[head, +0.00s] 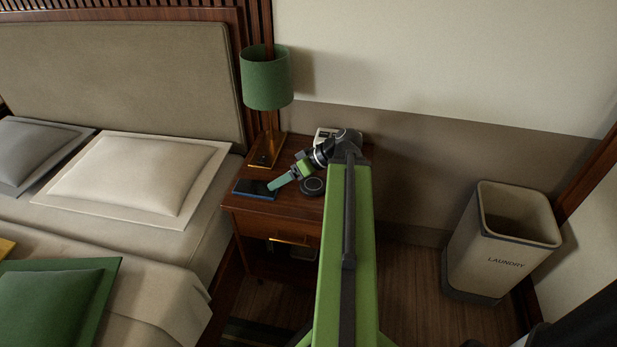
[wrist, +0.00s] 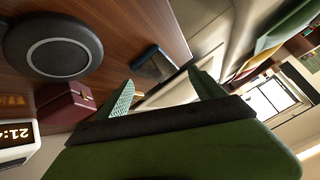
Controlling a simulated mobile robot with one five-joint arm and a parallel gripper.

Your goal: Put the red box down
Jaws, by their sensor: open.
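A small dark red box (wrist: 66,107) with a gold clasp stands on the wooden nightstand (head: 280,208), at the left in the wrist view, between a black round pad and a clock. My gripper (wrist: 161,77) is open, with nothing between its pale green fingers. The box lies to the left of the left finger, outside the jaws, and looks apart from it. In the head view my gripper (head: 281,182) is over the front left part of the nightstand. The box does not show there; my arm seems to hide it.
The black round pad (head: 312,186), a dark phone (head: 255,188), a green lamp (head: 266,80) and a white clock (head: 325,135) share the nightstand top. The clock also shows in the wrist view (wrist: 17,140). The bed (head: 150,240) is left; a laundry bin (head: 500,250) stands right.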

